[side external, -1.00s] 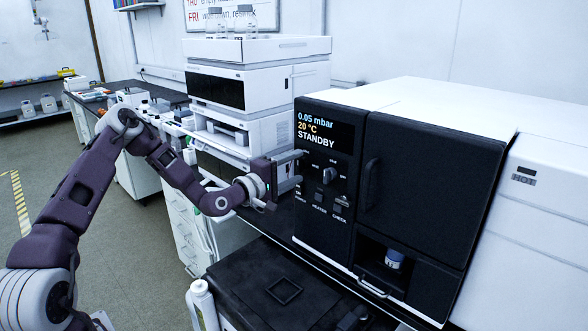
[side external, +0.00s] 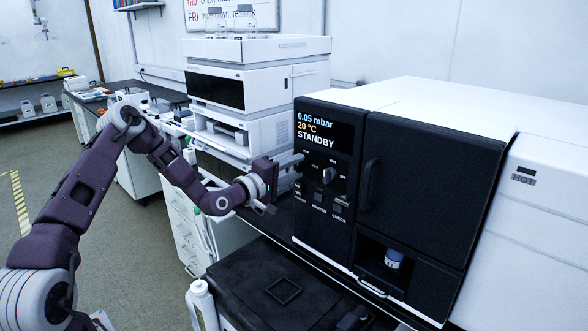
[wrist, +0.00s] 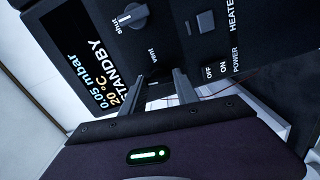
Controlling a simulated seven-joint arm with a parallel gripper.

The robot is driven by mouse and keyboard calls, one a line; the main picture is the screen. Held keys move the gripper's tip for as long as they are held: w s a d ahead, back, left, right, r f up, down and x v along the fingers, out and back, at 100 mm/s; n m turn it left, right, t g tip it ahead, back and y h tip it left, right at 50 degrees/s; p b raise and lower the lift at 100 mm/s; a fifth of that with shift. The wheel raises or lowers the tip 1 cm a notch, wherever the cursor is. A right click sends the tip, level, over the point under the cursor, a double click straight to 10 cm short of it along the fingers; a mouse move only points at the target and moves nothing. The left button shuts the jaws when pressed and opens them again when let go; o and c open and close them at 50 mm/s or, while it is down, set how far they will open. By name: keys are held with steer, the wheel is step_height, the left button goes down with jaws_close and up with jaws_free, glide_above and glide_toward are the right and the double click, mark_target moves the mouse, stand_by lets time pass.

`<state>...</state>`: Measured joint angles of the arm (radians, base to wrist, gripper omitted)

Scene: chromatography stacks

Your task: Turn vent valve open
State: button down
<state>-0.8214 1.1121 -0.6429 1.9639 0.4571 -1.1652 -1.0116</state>
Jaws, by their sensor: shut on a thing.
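The dark control panel (side external: 325,205) on the front of the black and white instrument carries a knob that my gripper (side external: 298,166) hides at the left edge. My gripper is shut on this knob, the vent valve. In the wrist view my two fingers (wrist: 160,82) reach the panel beside the word "vent".
The display (side external: 318,130) reads 0.05 mbar, 20 °C, STANDBY. Square buttons (side external: 338,206) sit below the knobs. A door handle (side external: 370,185) stands out to the right. A white stacked instrument (side external: 255,90) is behind my gripper. A black box top (side external: 260,275) lies in front.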

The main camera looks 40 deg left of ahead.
steer(key=m, duration=1.2)
steer(key=shift+m, duration=2.2)
steer(key=c, duration=0.9)
jaws_free()
